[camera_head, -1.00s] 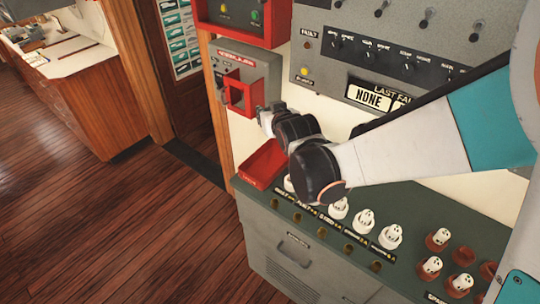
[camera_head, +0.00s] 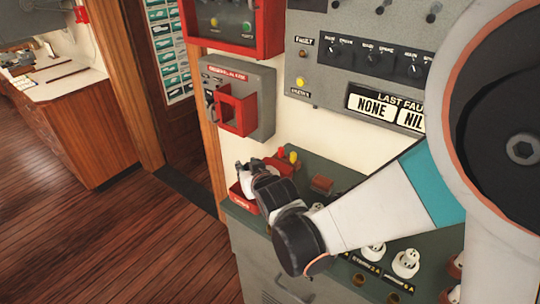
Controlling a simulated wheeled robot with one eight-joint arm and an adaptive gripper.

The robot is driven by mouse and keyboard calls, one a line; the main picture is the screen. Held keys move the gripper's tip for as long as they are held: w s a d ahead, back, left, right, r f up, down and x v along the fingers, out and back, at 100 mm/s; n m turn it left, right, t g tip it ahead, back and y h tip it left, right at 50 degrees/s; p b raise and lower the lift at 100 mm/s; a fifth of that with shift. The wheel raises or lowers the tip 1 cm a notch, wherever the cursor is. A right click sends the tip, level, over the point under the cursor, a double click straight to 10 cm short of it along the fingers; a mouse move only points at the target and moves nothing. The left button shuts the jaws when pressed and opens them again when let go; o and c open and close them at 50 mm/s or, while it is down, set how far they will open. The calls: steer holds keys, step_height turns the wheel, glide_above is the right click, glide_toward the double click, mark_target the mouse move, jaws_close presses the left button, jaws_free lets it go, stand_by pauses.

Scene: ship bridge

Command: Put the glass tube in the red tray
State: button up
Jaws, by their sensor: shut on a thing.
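The red tray (camera_head: 240,200) sits at the left end of the green-topped console, below the red-and-grey alarm box. My gripper (camera_head: 246,174) is directly above the tray, close to it in the picture, and hides part of it. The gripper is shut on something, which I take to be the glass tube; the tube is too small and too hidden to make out. I cannot tell whether it touches the tray.
The alarm box (camera_head: 238,101) with a red frame juts from the wall above the tray. Small red and yellow pieces (camera_head: 290,157) and a brown-red block (camera_head: 321,184) are behind my arm. White fuse holders (camera_head: 405,262) stand on the console at right. The wooden floor at left is clear.

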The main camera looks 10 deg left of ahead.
steer(key=shift+f+b, duration=1.8)
steer(key=shift+f, duration=1)
steer(key=shift+r, duration=0.1)
steer(key=o, duration=0.6)
steer(key=shift+f, duration=0.2)
steer(key=o, duration=0.4)
steer(key=shift+r, duration=0.1)
